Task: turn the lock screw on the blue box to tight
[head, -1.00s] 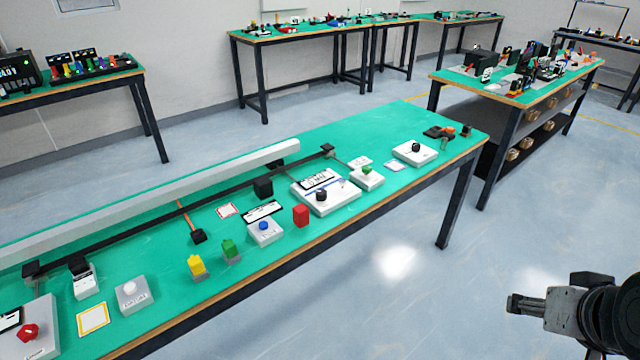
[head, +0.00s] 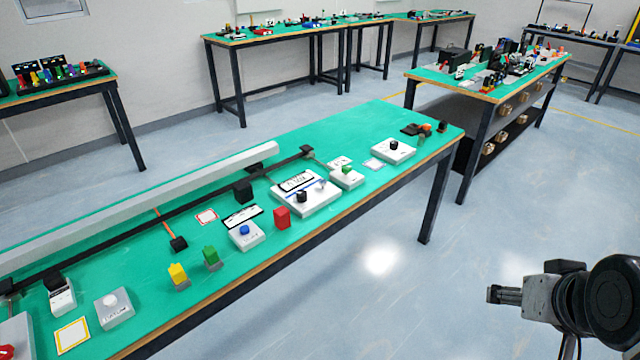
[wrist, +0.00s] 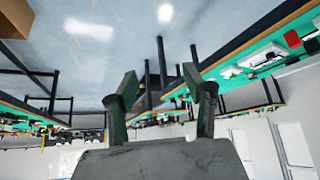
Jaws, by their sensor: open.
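No blue box with a lock screw can be made out for certain in either view. The nearest match is a white box with a blue round knob (head: 244,232) on the near green table. My gripper (head: 494,294) is at the right of the head view, out over the floor and well apart from the table. In the wrist view my gripper (wrist: 160,84) has its two fingers spread, with nothing between them. That view is upside down, with tables and floor beyond the fingers.
The near green table (head: 350,136) carries a long grey rail (head: 130,200), a yellow block (head: 178,275), a green block (head: 211,257), a red block (head: 282,217) and several white boxes with knobs. Another cluttered table (head: 480,91) stands behind. The floor around my gripper is clear.

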